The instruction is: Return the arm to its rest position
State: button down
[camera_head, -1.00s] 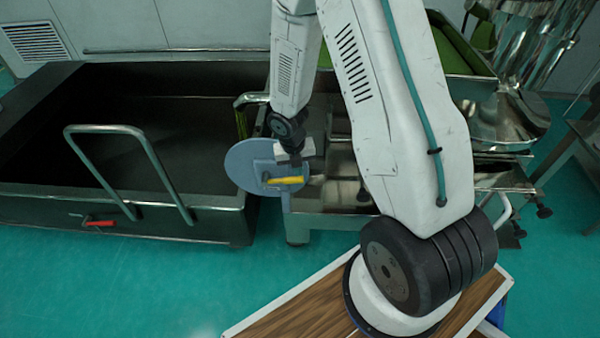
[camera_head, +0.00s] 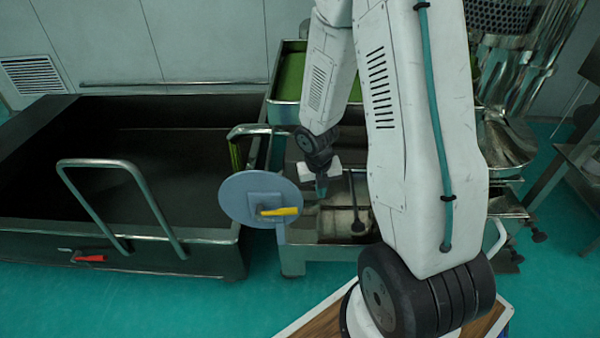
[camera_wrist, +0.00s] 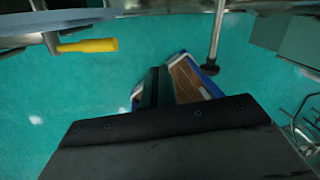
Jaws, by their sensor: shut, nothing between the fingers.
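My arm rises from its base at the lower right of the head view and bends over, with its wrist hanging down in front of the sieve machine. My gripper (camera_head: 322,187) points down, just right of a round grey disc (camera_head: 241,194) with a yellow handle (camera_head: 280,211). In the wrist view my gripper (camera_wrist: 158,85) has its dark fingers together, with nothing between them. The yellow handle (camera_wrist: 88,46) also shows there at the upper left, apart from the fingers.
A large dark tub (camera_head: 120,235) with a rail handle (camera_head: 150,180) and a red valve handle (camera_head: 90,258) stands at left. The steel sieve machine (camera_head: 300,112) is behind my arm. A steel table (camera_head: 572,150) stands at right. Green floor in front is clear.

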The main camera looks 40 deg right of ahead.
jog(key=s+a+r+m, duration=0.4)
jog(key=s+r+m, duration=0.2)
jog(key=r+m, duration=0.4)
jog(key=s+a+r+m+t+y, duration=0.1)
jog(key=s+a+r+m, duration=0.4)
jog(key=r+m, duration=0.5)
jog(key=s+a+r+m, duration=0.5)
jog(key=s+r+m, duration=0.3)
jog(key=r+m, duration=0.2)
jog(key=shift+a+r+m+y, duration=0.3)
jog(key=shift+r+m, duration=0.1)
jog(key=shift+r, duration=0.35)
